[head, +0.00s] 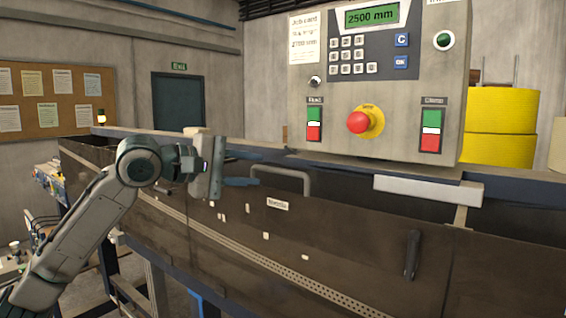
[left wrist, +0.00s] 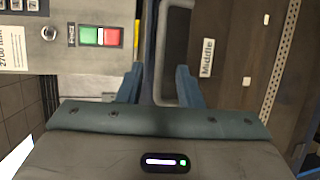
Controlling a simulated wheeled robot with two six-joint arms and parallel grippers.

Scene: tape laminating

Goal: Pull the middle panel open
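The brown middle panel (head: 335,230) carries a small white label reading "Middle" (left wrist: 207,57) and a grey loop handle (head: 288,173) at its upper edge. My left gripper (head: 252,182) is just left of the handle in the head view, its blue fingers pointing at it. I see no clear contact with the handle. The panel looks flush with its neighbours. My right gripper is not in view.
A control box (head: 375,100) with buttons and a red emergency stop stands above the panels. A white block (head: 428,190) lies below it. A dark upright handle (head: 412,255) is on the panel front at right. Yellow rolls (head: 500,125) stand behind.

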